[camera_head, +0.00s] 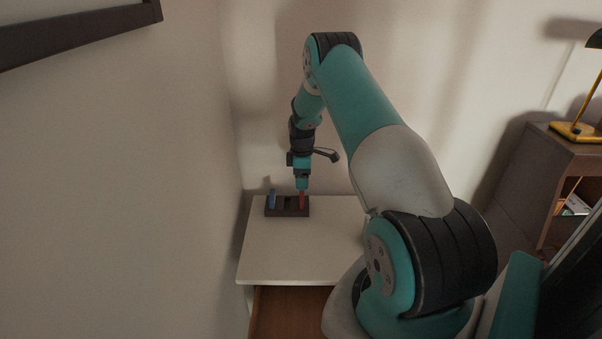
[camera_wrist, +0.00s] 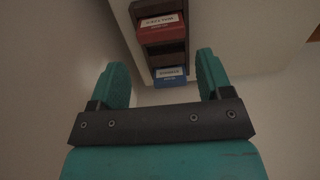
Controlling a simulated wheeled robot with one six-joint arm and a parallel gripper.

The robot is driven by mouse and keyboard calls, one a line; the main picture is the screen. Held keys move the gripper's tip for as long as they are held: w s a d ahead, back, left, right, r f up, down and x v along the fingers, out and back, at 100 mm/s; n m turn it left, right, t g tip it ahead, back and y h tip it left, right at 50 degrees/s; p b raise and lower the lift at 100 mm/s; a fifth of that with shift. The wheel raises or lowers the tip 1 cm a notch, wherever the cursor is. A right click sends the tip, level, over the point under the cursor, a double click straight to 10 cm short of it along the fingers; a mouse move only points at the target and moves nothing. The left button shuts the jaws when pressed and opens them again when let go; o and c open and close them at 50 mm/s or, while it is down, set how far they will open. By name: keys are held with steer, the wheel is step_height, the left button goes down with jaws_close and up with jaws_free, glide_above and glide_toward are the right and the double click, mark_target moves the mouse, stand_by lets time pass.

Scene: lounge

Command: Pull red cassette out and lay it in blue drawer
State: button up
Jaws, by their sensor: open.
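The red cassette (camera_head: 302,201) stands in a dark slotted rack (camera_head: 288,212) on a white cabinet top, at the rack's right end. In the wrist view the red cassette (camera_wrist: 161,27) shows a white label and lies beyond my fingertips. My gripper (camera_head: 302,187) points down just above the red cassette in the head view; contact is not clear. In the wrist view my gripper (camera_wrist: 162,68) is open, with nothing held between its fingers. An open drawer (camera_head: 290,312) with a brown inside shows below the cabinet top; its front is out of view and no blue shows on it.
A blue cassette (camera_head: 272,199) stands at the rack's left end; it also shows in the wrist view (camera_wrist: 171,80). The cabinet top (camera_head: 300,255) is otherwise clear. A wall stands close at left. A brown shelf unit (camera_head: 570,150) with a yellow lamp (camera_head: 577,131) is at right.

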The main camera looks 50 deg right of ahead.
mark_target(302, 194)
steer(key=shift+f+b, duration=2.95)
steer(key=shift+f, duration=1.45)
steer(key=shift+r, duration=0.1)
steer(key=c, duration=0.6)
